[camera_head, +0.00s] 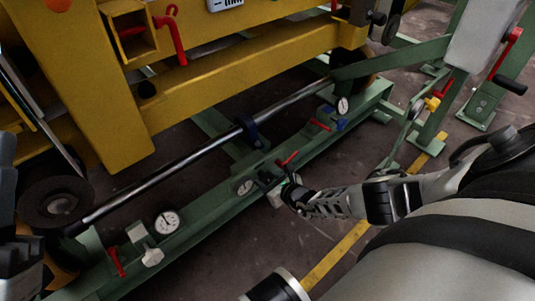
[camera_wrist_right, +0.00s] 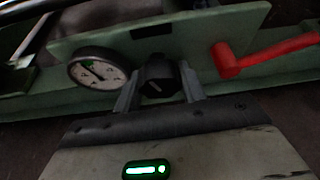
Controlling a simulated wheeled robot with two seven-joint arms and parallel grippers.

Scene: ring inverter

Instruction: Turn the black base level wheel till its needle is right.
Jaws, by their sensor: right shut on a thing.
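The black base level wheel (camera_wrist_right: 160,77) is a small dark knob with a light mark, on the green base in the right wrist view. My right gripper (camera_wrist_right: 158,92) is shut on it, one finger on each side. Its round white gauge (camera_wrist_right: 98,68) is just left of it, with a green patch near the top; the needle is too blurred to read exactly. In the head view my right gripper (camera_head: 272,186) reaches the middle of the green beam, beside the small gauge (camera_head: 244,187). The wheel is mostly hidden there. My left gripper's fingers do not show.
A red crank handle (camera_wrist_right: 262,56) is close to the right of the wheel. Another gauge (camera_head: 167,223) with a pale knob (camera_head: 152,257) and a red handle (camera_head: 115,262) stand further left on the beam. A yellow frame (camera_head: 240,75) overhangs behind, above a steel rod (camera_head: 170,172).

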